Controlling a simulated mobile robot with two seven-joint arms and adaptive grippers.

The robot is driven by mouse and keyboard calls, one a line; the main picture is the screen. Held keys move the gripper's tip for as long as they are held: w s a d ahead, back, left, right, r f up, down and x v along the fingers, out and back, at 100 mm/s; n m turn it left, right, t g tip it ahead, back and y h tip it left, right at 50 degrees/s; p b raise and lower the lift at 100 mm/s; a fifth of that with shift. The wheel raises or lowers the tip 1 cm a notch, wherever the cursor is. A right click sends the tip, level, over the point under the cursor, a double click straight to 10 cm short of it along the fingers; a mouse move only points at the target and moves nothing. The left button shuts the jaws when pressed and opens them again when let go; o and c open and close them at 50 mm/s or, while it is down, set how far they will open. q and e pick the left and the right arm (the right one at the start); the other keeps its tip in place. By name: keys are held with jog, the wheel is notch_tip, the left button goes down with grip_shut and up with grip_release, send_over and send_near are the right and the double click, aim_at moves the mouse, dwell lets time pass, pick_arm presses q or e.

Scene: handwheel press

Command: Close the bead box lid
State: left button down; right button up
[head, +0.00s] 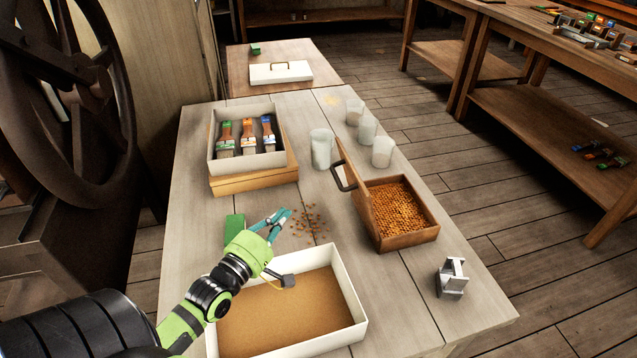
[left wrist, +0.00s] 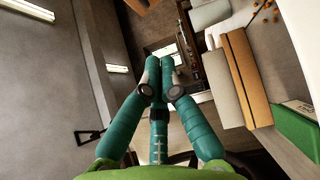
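The bead box (head: 408,240) is a brown wooden box full of orange beads (head: 398,208), standing right of the middle of the table. Its lid (head: 360,197) stands open, roughly upright along the box's left side, with a black handle (head: 341,178) on its left face. My left gripper (head: 286,214) is over the table, left of the lid and apart from it. Its teal fingertips meet in the left wrist view (left wrist: 160,62), with nothing between them. My right gripper is not in view.
An open white-walled tray (head: 350,290) lies in front. A box of brushes (head: 213,150) stands at the back left. Several cups (head: 321,148) stand behind the lid. Loose beads (head: 310,222) and a green block (head: 234,226) lie near my gripper. A metal piece (head: 451,278) stands at right.

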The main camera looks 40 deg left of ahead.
pick_arm(q)
jog(key=w+d+r, duration=0.1)
jog(key=w+d, duration=0.1)
jog(key=w, duration=1)
jog(key=shift+w+r, duration=0.15)
jog(key=shift+w, duration=0.05)
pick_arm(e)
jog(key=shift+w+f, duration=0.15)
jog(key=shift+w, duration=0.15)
pick_arm(q)
jog(key=shift+d, duration=0.1)
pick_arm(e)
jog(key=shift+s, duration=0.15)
pick_arm(q)
jog(key=shift+r, duration=0.1)
